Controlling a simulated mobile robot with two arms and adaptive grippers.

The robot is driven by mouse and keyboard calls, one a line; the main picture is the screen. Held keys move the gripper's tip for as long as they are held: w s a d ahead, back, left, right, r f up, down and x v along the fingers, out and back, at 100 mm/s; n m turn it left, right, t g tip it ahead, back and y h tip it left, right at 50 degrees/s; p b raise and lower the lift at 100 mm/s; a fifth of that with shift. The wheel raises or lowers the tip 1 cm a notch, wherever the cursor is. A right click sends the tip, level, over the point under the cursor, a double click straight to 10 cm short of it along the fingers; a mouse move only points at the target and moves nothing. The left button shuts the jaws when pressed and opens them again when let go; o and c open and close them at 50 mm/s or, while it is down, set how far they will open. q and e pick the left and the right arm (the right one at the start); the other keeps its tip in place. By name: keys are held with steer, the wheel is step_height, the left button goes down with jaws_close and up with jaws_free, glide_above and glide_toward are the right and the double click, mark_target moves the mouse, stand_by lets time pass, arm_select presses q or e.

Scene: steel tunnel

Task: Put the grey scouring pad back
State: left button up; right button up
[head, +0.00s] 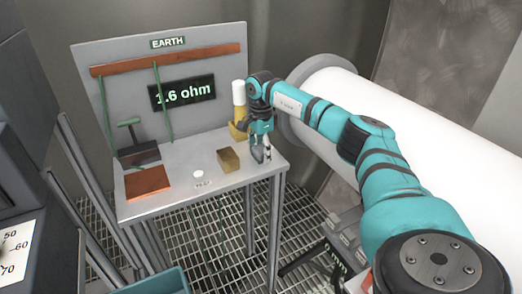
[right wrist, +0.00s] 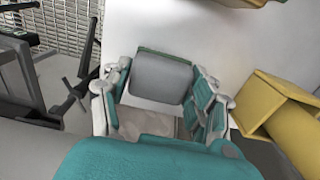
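The grey scouring pad (right wrist: 160,76) shows in the right wrist view as a grey block with a dark green edge, between the fingers of my right gripper (right wrist: 160,92). The fingers close on it from both sides. In the head view my right gripper (head: 262,152) points down at the right end of the grey table (head: 205,195), to the right of a brass-coloured block (head: 228,160). There the pad is largely hidden by the fingers. I cannot tell whether it touches the table. My left gripper is not in view.
A yellow holder (head: 237,131) with a white cylinder (head: 239,95) stands close behind my right gripper. A white disc (head: 198,174), a brown-red mat (head: 147,183) and a green-handled block (head: 138,154) are further left. A large white pipe (head: 420,130) lies to the right.

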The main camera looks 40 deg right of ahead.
mark_target(261, 148)
steer(key=shift+o, duration=1.4)
step_height(261, 148, up, 12)
steer(key=shift+r, duration=0.15)
